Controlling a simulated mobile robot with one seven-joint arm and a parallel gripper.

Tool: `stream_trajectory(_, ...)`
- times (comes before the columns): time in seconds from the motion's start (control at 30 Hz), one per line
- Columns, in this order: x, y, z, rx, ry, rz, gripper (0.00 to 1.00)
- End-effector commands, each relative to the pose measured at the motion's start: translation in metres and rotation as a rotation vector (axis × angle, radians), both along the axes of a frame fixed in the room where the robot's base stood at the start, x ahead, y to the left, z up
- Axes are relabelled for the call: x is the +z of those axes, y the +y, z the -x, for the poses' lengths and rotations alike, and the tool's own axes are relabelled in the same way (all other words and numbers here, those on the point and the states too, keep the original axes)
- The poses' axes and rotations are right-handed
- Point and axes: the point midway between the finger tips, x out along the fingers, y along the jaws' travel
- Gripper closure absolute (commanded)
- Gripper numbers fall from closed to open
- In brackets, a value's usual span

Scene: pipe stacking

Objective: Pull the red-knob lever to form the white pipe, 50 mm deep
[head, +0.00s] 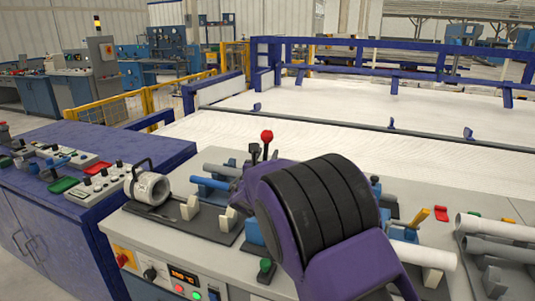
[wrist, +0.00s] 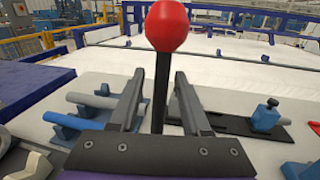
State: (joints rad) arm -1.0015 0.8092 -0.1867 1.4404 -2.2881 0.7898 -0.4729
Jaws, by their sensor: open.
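In the wrist view the red knob (wrist: 167,26) is above my gripper (wrist: 161,75). My gripper's two fingers are open, one on each side of the lever's dark stem, with gaps showing. In the head view my purple arm hides most of the gripper. A white pipe (head: 424,254) sticks out to the right of my arm. Its other end is hidden, so I cannot tell how deep it sits.
More pale pipes (head: 495,228) lie in a rack at the right. A grey pipe (head: 221,170) and blue parts (head: 209,184) lie left of the lever. A blue console (head: 95,165) borders the bench. A white bed lies behind.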

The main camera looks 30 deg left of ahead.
Motion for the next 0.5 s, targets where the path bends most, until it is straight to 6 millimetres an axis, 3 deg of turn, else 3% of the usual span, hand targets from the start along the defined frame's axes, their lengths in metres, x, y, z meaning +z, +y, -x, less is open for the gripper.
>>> stream_trajectory(0.4, -0.0004, 0.0025, -0.0079, 0.0, 0.001, 0.0, 0.53)
stream_trajectory(0.5, -0.0004, 0.0025, -0.0078, 0.0, 0.001, 0.0, 0.69)
